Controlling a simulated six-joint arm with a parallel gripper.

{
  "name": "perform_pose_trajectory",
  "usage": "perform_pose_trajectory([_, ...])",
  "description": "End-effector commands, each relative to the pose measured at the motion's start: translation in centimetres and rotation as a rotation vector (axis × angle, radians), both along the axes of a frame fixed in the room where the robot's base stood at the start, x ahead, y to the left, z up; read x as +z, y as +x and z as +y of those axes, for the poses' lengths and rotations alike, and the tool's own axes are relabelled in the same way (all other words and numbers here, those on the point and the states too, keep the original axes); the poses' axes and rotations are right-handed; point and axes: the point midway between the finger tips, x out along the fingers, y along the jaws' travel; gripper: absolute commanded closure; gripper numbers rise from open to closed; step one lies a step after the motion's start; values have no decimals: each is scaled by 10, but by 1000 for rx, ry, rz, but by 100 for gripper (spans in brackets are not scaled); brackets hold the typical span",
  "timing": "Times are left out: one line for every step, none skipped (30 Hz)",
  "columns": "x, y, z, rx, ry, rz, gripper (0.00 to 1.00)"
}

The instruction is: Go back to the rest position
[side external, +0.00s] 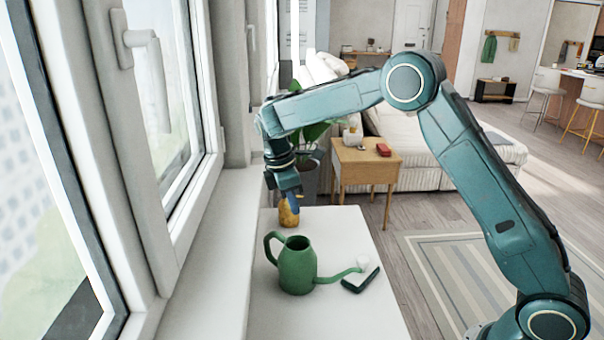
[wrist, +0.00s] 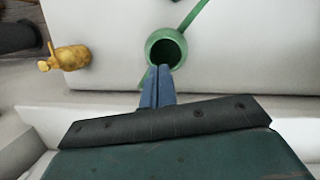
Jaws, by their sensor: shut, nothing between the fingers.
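My gripper (side external: 296,203) points down above the white counter (side external: 345,229) by the window. In the wrist view my gripper (wrist: 159,68) has its two blue fingers together with nothing between them. A green watering can (side external: 297,266) stands upright on the counter, its handle to the left and its long spout to the right. In the wrist view the can's round opening (wrist: 166,48) shows just beyond the fingertips. I cannot tell the exact height of the fingers above it.
A yellow bottle-like object (side external: 288,211) stands at the counter's far end; it also shows in the wrist view (wrist: 70,57). A dark green box-like item (side external: 361,279) lies by the spout. The window frame (side external: 180,190) borders the left. A wooden side table (side external: 366,164) stands behind.

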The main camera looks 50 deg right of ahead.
Motion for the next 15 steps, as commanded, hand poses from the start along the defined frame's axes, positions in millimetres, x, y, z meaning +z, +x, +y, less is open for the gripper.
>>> perform_pose_trajectory([9, -4, -1, -14, 1, -16, 100])
perform_pose_trajectory([13, -7, -1, -24, 2, -24, 100])
perform_pose_trajectory([20, -10, -2, -39, 4, -38, 100])
perform_pose_trajectory([25, -14, -2, -51, 5, -48, 100])
perform_pose_trajectory([31, -17, -3, -65, 6, -60, 100])
perform_pose_trajectory([38, -22, -4, -83, 8, -76, 100])
perform_pose_trajectory([44, -26, -4, -96, 10, -88, 100])
perform_pose_trajectory([50, -30, -5, -112, 11, -100, 100])
perform_pose_trajectory([57, -37, -5, -132, 15, -116, 100])
perform_pose_trajectory([63, -41, -5, -145, 17, -129, 100])
perform_pose_trajectory([68, -46, -6, -160, 20, -140, 100])
perform_pose_trajectory([75, -52, -6, -180, 24, -158, 100])
perform_pose_trajectory([79, -57, -7, -195, 26, -169, 100])
perform_pose_trajectory([84, -62, -7, -210, 29, -182, 100])
perform_pose_trajectory([90, -68, -7, -229, 35, -198, 100])
